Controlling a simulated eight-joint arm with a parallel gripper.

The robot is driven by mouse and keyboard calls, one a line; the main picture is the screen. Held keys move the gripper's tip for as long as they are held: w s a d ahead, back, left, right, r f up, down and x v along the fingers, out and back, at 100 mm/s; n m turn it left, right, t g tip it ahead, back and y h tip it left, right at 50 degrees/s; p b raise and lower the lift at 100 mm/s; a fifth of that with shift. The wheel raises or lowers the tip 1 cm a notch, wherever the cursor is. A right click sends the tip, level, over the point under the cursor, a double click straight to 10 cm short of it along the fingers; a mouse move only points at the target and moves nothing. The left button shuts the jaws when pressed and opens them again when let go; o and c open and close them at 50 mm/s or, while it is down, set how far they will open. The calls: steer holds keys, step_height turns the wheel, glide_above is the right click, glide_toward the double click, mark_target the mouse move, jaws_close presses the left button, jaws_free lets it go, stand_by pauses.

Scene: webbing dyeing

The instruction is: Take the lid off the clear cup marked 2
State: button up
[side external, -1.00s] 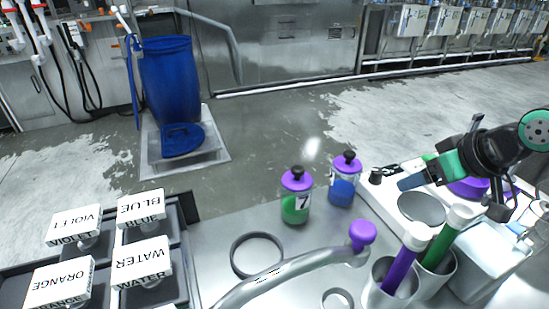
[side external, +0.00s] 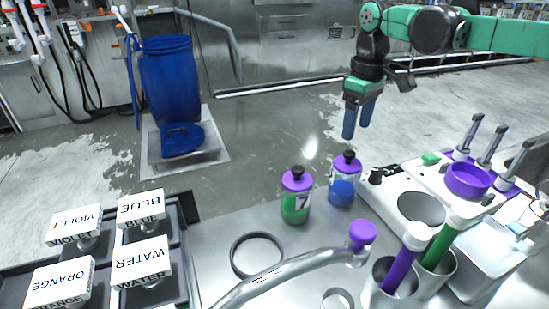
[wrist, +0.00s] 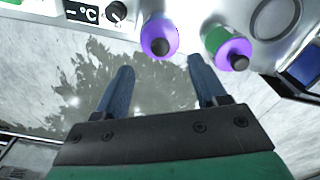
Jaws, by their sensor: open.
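Two clear cups with purple lids and black knobs stand on the steel bench in the side view. The one with blue liquid (side external: 341,189) has a label I cannot read; its lid (side external: 347,164) is on. The one with green liquid (side external: 295,205) is marked 7 and its lid (side external: 296,179) is on. No 2 is readable. My gripper (side external: 357,124) is open and empty, pointing down, above and behind the blue cup, apart from it. In the wrist view, the blue cup's lid (wrist: 160,34) shows just beyond my gripper (wrist: 160,66), with the green cup's lid (wrist: 233,53) to its right.
A curved metal tube with a purple end (side external: 362,234) and holders with purple and green sticks are in front. Labelled blocks (side external: 141,260) sit at left.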

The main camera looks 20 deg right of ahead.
mark_target(350, 152)
steer(key=shift+w+f, duration=0.2)
steer(key=shift+f, duration=2.7)
jaws_close()
